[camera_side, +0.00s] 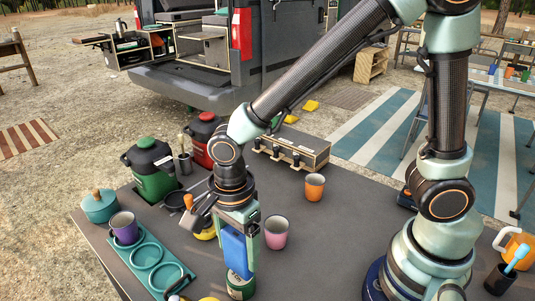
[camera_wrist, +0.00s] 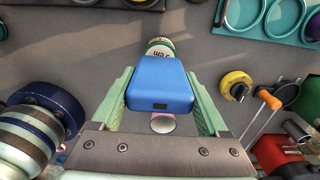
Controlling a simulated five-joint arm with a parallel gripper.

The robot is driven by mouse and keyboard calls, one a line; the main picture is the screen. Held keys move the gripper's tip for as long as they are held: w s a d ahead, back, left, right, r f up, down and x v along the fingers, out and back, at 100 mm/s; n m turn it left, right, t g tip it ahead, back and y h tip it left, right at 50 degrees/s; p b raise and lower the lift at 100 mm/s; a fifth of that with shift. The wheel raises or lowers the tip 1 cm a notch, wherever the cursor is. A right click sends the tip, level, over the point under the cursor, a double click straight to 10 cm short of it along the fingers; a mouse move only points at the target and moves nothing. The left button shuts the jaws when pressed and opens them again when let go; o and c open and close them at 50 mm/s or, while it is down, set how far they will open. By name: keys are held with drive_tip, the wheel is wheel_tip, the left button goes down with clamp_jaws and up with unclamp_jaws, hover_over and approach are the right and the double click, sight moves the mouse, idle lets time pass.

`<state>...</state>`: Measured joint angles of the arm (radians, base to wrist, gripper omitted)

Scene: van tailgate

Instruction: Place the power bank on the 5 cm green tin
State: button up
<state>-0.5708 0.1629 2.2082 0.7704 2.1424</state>
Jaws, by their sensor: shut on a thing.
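The blue power bank (camera_side: 234,250) is held upright between the jaws of my gripper (camera_side: 240,236). In the wrist view the power bank (camera_wrist: 160,84) fills the space between the two pale green fingers. The green tin (camera_side: 240,287) stands on the dark table at the lower end of the power bank in the side view. In the wrist view the tin (camera_wrist: 160,47), with a white "5 cm" label, shows just past the power bank's far end, partly hidden by it. I cannot tell whether the power bank touches the tin.
A pink cup (camera_side: 277,232) stands close right of my gripper, an orange cup (camera_side: 314,187) farther back. A teal tray with rings (camera_side: 148,255) and a purple mug (camera_side: 125,228) are at left. A yellow round object (camera_wrist: 237,84) lies near the gripper. Table right of the pink cup is clear.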

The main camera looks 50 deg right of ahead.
drive_tip(key=shift+f, duration=0.55)
drive_tip(key=shift+f, duration=0.15)
drive_tip(key=o, duration=1.5)
